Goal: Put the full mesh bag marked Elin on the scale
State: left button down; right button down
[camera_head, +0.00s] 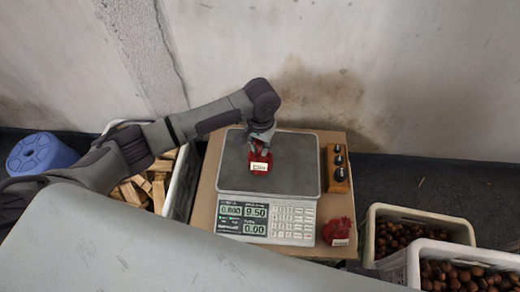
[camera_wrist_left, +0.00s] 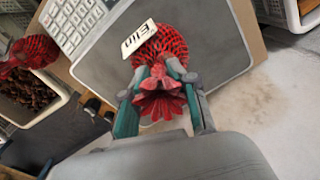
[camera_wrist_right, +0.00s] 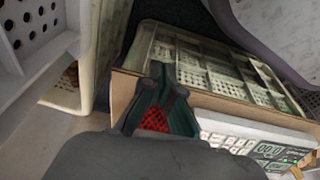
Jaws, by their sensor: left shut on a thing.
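The red mesh bag marked Elin (camera_head: 262,158) is over the plate of the scale (camera_head: 301,172), its white label facing up. In the left wrist view the bag (camera_wrist_left: 165,45) is full and round, and its label reads Elin. My left gripper (camera_head: 262,137) is shut on the bag's gathered neck; the loose red end flares out between the fingers (camera_wrist_left: 160,90). The bag appears to rest on the plate, but contact is hidden. My right gripper (camera_wrist_right: 160,85) shows only in its own wrist view, with red mesh visible between its fingers; I cannot tell whether it grips this.
Another red mesh bag (camera_head: 337,231) with a white label stands right of the scale's keypad. A wooden block with dark weights (camera_head: 338,168) stands beside the plate. Chestnut crates (camera_head: 456,225) are at right, and a crate of wood pieces (camera_head: 181,184) and a blue cylinder (camera_head: 40,153) at left.

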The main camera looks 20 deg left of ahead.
pick_arm(q)
jog(key=shift+f, duration=0.7)
pick_arm(e)
jog(key=shift+w+r, duration=0.3)
jog(key=shift+r, duration=0.45)
pick_arm(q)
jog(key=shift+f, duration=0.1)
pick_arm(e)
jog(key=shift+f, duration=0.1)
pick_arm(q)
jog(key=c, duration=0.9)
grip_release()
pick_arm(e)
jog(key=shift+f, duration=0.1)
pick_arm(q)
jog(key=shift+r, duration=0.35)
notch_tip(320, 180, up, 11)
jog(key=p, duration=0.3)
jog(key=shift+d, duration=0.15)
jog(key=shift+r, duration=0.3)
pick_arm(e)
jog(key=s+f, duration=0.6)
jog(key=f, duration=0.2)
jog(key=shift+d+f, duration=0.15)
jog(key=shift+d, duration=0.25)
